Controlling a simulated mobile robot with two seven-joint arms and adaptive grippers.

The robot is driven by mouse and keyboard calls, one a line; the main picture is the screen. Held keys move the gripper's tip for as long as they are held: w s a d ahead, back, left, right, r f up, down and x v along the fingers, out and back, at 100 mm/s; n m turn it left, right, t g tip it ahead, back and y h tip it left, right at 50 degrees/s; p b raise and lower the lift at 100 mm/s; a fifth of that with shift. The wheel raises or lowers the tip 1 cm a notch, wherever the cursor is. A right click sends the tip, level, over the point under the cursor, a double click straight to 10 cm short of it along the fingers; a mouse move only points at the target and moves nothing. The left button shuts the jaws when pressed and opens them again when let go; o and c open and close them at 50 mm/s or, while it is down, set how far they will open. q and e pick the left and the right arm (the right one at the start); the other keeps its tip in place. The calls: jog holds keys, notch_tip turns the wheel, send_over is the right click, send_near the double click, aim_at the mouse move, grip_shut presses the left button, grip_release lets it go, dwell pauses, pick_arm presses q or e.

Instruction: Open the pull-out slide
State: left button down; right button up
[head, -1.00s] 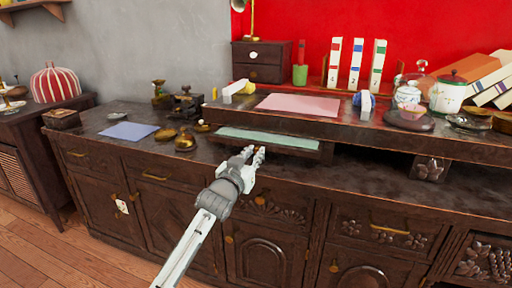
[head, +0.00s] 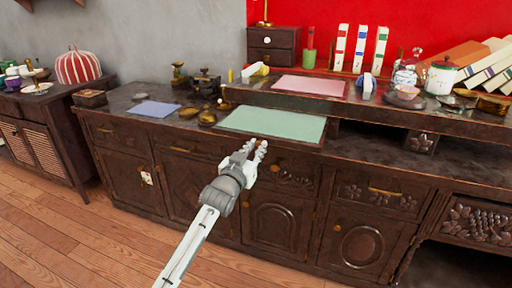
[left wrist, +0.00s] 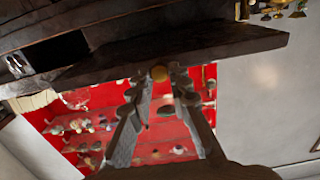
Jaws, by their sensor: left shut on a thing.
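The pull-out slide (head: 298,146) is a dark wooden board with a green mat (head: 275,123) on it. It stands well out from under the raised shelf of the cabinet. My left gripper (head: 254,147) is at the slide's front edge in the head view. In the left wrist view, my left gripper (left wrist: 160,88) has its two fingers shut on a small round brass knob (left wrist: 159,73) on the slide's dark edge (left wrist: 225,46). In the head view the fingers hide the knob. My right gripper is not in view.
The cabinet top holds a blue sheet (head: 154,109), brass pieces (head: 207,118) and a small scale. The raised shelf carries a pink sheet (head: 310,86), books (head: 359,50) and jars. Wooden floor (head: 75,235) lies free in front of the cabinet.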

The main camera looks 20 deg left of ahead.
pick_arm(q)
jog(key=shift+s+f, duration=0.15)
jog(key=shift+f, duration=0.05)
jog(key=c, duration=1.7)
grip_release()
jog(key=shift+c, duration=0.2)
jog(key=o, duration=0.3)
jog(key=shift+s+r, duration=0.1)
jog(key=shift+r, duration=0.05)
jog(key=s, duration=1.2)
jog(key=shift+a, duration=0.2)
